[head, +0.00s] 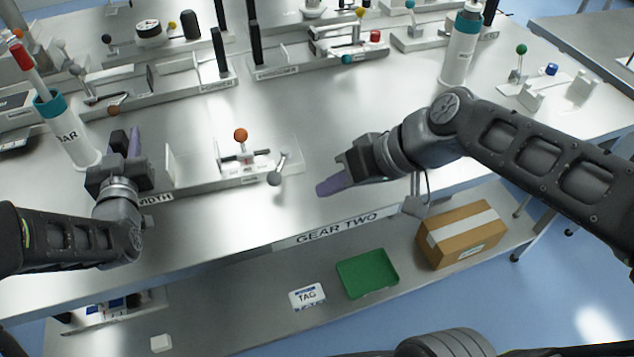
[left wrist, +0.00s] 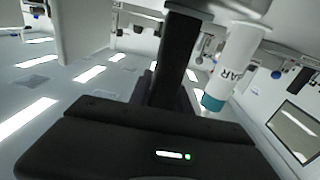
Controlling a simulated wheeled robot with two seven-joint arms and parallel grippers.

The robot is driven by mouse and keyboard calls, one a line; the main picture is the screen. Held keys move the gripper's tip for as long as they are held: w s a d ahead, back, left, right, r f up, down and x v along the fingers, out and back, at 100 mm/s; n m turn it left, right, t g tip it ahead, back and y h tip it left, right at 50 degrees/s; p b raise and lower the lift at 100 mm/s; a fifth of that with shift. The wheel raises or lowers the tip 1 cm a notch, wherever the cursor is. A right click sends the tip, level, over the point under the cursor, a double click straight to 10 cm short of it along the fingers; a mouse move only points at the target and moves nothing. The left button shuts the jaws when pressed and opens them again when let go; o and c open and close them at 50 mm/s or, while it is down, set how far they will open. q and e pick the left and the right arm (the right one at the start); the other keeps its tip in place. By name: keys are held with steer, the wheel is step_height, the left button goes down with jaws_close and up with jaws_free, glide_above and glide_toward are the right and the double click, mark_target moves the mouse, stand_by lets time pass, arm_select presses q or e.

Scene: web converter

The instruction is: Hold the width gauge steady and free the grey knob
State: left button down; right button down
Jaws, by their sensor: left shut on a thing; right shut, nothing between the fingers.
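The width gauge (head: 205,183) lies along the front edge of the bench, its label partly hidden by my left gripper. It has an upright pale plate, an orange ball knob (head: 240,134) on a stem and a grey knob (head: 274,178) on a lever at its right end. My left gripper (head: 127,140) is shut at the gauge's left end, on what looks like its black post (left wrist: 178,60); the grip itself is mostly hidden. My right gripper (head: 325,187) is shut and empty, pointing left, to the right of the grey knob and apart from it.
A white bottle marked BAR (head: 68,135) stands left of my left gripper; another white bottle (head: 460,55) stands at the back right. Other gauges line the back. Below the bench are a green tray (head: 368,273), a tag card (head: 307,296) and a cardboard box (head: 462,236).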

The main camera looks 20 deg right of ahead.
arm_select(q)
steer(key=shift+a+f, duration=0.45)
steer(key=shift+r, duration=0.2)
steer(key=c, duration=1.4)
jaws_free()
steer(key=shift+r, duration=0.1)
steer(key=shift+o, duration=1.4)
steer(key=shift+d+r, duration=0.15)
steer(key=shift+d, duration=0.05)
steer(key=s, duration=0.7)
steer(key=shift+s+a, duration=0.15)
steer(key=shift+a, duration=0.1)
steer(key=shift+s, duration=0.1)
